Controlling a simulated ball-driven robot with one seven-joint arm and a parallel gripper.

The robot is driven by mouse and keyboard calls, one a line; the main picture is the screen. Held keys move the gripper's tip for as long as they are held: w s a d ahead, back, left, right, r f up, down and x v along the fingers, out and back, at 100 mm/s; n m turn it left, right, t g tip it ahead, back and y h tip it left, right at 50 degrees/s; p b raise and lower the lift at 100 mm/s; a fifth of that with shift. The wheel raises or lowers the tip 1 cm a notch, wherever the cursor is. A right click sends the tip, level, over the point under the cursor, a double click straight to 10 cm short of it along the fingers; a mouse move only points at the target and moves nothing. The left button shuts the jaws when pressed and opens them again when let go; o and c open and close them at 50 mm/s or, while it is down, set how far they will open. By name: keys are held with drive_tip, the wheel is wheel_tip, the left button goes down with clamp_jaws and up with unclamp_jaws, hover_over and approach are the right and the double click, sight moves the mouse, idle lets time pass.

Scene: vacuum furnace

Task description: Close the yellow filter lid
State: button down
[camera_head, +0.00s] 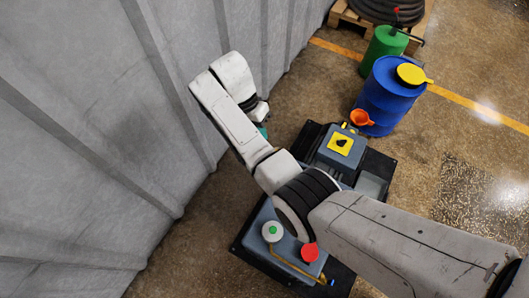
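A round yellow lid-like disc (411,74) with a short tab on its right lies on top of the blue drum (388,100) at the upper right. A yellow square plate (334,147) with a black knob (341,142) sits on the grey-blue pump unit (323,155). I cannot tell for sure which of the two is the filter lid. My arm reaches in from the lower right across the pump and bends back at the upper left. My gripper (262,122) is at the arm's far end, left of the pump and apart from both yellow parts. Its fingers are mostly hidden.
A grey ribbed wall (90,130) fills the left. An orange funnel (360,118) is beside the blue drum. A green drum (383,47) and a pallet (345,17) stand behind. A red cap (309,252) and white-green cap (272,231) are near. Floor is clear at right.

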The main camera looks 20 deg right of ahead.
drive_tip(key=a+r+p, duration=0.2)
drive_tip(key=r, duration=0.1)
drive_tip(key=shift+a+g, duration=0.25)
drive_tip(key=shift+g, duration=0.15)
drive_tip(key=c, duration=1.7)
unclamp_jaws()
drive_tip(key=shift+w+a+r, duration=0.1)
drive_tip(key=shift+a, duration=0.25)
drive_tip(key=o, duration=0.3)
drive_tip(key=shift+w+f+t+b, duration=0.35)
drive_tip(key=shift+f+b, duration=0.15)
drive_tip(key=shift+b, duration=0.35)
drive_tip(key=shift+o, duration=0.8)
drive_tip(key=shift+t, duration=0.65)
drive_tip(key=d+f+b, duration=0.2)
drive_tip(key=d, duration=0.1)
drive_tip(key=d+f+b, duration=0.1)
drive_tip(key=shift+s+d+f, duration=0.1)
drive_tip(key=shift+s+d, duration=0.2)
drive_tip(key=shift+s, duration=0.05)
drive_tip(key=b+x, duration=0.2)
drive_tip(key=x, duration=0.9)
drive_tip(key=shift+s, duration=0.1)
drive_tip(key=shift+c, duration=0.2)
clamp_jaws()
